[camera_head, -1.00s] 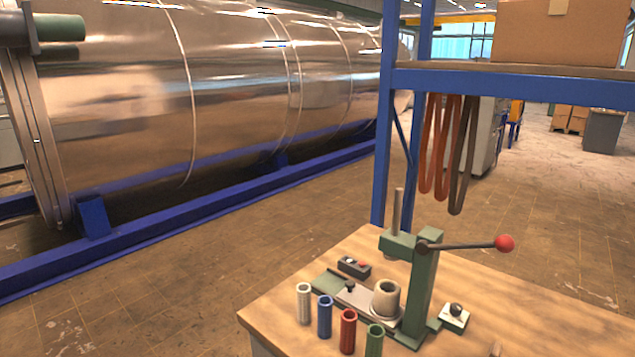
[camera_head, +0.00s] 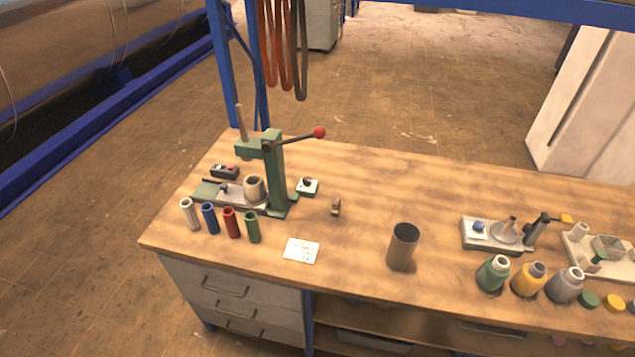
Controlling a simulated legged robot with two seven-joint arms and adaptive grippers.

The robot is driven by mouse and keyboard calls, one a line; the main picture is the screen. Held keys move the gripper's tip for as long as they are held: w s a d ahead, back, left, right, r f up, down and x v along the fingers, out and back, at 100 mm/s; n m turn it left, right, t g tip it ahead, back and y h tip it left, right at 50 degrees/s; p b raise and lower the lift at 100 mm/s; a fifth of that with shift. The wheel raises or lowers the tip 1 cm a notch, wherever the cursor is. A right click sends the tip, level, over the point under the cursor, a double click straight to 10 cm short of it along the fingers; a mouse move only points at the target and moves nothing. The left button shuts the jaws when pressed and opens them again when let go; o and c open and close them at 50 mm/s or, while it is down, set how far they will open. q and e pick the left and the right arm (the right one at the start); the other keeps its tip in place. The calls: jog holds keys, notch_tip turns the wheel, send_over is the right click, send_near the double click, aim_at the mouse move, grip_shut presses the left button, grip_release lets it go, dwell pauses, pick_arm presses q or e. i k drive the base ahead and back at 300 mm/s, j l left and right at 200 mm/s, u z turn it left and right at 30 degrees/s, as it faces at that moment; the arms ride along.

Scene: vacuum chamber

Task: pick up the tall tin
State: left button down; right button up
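The tall tin (camera_head: 401,249) is a dark grey, open-topped cylinder. It stands upright on the wooden workbench (camera_head: 350,190), near the front edge and right of the middle. Nothing touches it, and its top opening faces up. Neither of my grippers shows in the head view.
Left of the tin are a white card (camera_head: 301,251), a small brown object (camera_head: 336,207), several coloured tubes (camera_head: 231,223) and a green lever press (camera_head: 277,175). To its right stand several bottles (camera_head: 529,279) and a small grey device (camera_head: 490,236). Bench around the tin is clear.

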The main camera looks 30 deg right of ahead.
aim_at(405, 238)
jog(key=z, duration=1.65)
jog(key=i+l+u, duration=0.2)
jog(key=l, duration=0.25)
jog(key=l+u, duration=0.2)
jog(key=l, duration=0.25)
